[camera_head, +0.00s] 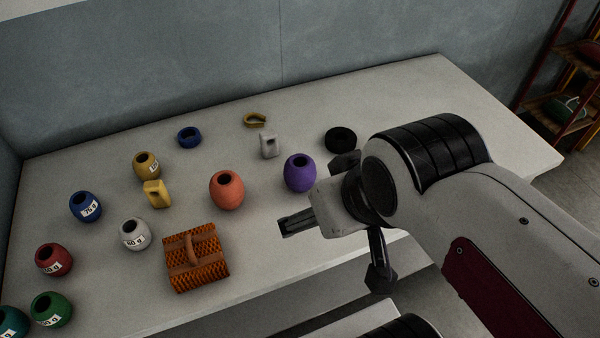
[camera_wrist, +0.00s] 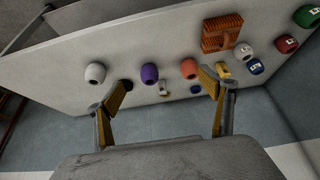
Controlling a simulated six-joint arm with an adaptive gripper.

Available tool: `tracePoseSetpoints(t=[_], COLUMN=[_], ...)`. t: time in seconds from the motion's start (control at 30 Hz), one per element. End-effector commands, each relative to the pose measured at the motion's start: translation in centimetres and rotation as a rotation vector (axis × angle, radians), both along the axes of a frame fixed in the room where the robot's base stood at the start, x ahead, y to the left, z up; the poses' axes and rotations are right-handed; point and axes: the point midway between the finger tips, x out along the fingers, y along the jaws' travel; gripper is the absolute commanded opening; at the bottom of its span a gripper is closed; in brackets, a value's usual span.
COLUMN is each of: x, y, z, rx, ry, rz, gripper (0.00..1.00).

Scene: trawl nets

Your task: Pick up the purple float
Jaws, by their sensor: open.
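The purple float (camera_head: 300,173) is a rounded barrel with a dark hole in its top. It stands upright on the table, right of the orange float (camera_head: 227,189).
Behind the purple float are a black ring (camera_head: 340,139) and a small grey block (camera_head: 268,146). Front left is an orange-brown ribbed object with a handle (camera_head: 194,258). Several labelled floats stand at left. A pale float (camera_wrist: 95,73) shows in the wrist view. A wall (camera_head: 200,60) backs the table.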

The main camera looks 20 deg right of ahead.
Motion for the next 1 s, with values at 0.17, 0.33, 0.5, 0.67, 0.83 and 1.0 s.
tracePoseSetpoints(t=[0.17, 0.33, 0.5, 0.67, 0.83, 1.0], x=[0.6, 2.5, 5.4, 8.4, 11.3, 14.0], y=[-0.4, -1.6, -3.6, -5.7, -7.7, -9.6], z=[-0.1, -0.4, -0.9, -1.6, -2.5, -3.6], rx=[-0.01, -0.045, -0.102, -0.157, -0.211, -0.257], ry=[-0.005, -0.021, -0.05, -0.08, -0.109, -0.137], rz=[-0.004, -0.015, -0.024, -0.022, -0.009, 0.016], gripper=[0.81, 0.81, 0.81, 0.81, 0.81, 0.81])
